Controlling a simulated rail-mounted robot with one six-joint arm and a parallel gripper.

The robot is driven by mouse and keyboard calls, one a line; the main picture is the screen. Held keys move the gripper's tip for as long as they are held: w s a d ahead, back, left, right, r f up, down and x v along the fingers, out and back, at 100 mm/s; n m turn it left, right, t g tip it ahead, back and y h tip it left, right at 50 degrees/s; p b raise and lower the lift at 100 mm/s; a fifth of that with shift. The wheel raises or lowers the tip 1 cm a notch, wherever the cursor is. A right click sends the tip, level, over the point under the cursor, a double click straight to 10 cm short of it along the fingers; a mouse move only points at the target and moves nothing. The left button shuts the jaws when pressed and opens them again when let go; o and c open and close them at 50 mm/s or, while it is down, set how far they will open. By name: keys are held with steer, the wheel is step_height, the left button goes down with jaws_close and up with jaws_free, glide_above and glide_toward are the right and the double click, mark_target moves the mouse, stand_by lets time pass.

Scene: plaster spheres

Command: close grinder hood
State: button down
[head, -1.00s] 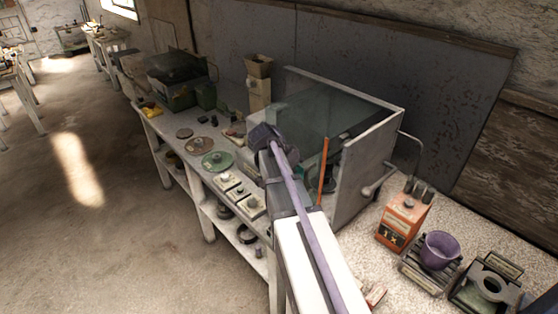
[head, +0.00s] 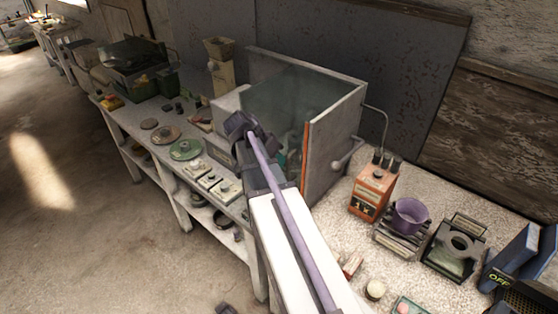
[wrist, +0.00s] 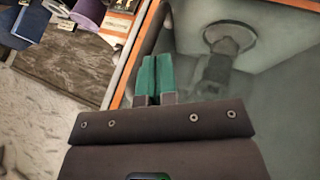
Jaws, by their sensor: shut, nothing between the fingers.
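The grinder hood (head: 333,140) is a pale grey box with a clear pane (head: 285,98) and an orange edge strip (head: 306,152) along the front edge of its side panel. In the wrist view the pane (wrist: 275,85) fills the right side, framed by orange edging, with a dark round shape behind it. My gripper (wrist: 154,58) shows its two green fingers together, empty, in front of the pane near its orange edge. Whether they touch it cannot be told. In the head view my arm and wrist cover part of the hood front, and the fingers are not clearly visible.
Right of the hood stand an orange box (head: 372,192), a purple cup (head: 409,215) and a black-framed device (head: 455,248). Left of my wrist lie discs (head: 186,149) and small white boxes (head: 226,188). Open floor (head: 110,220) lies left of the bench.

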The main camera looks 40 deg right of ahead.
steer(key=w+a+r+p, duration=0.6)
steer(key=r+p, duration=0.2)
steer(key=shift+a, duration=0.2)
steer(key=s+a+f+n+t+y+b, duration=0.1)
steer(key=s+a+f+n+y+b, duration=0.2)
steer(key=a+f+n+b, duration=0.3)
steer(key=s+a+f+n+t+y+b, duration=0.2)
steer(key=s+a+f+n+b, duration=0.4)
steer(key=a, duration=0.9)
step_height(320, 180, down, 4)
steer(key=n+y, duration=0.1)
steer(key=n, duration=0.2)
steer(key=shift+s+t, duration=0.15)
steer(key=shift+t, duration=0.15)
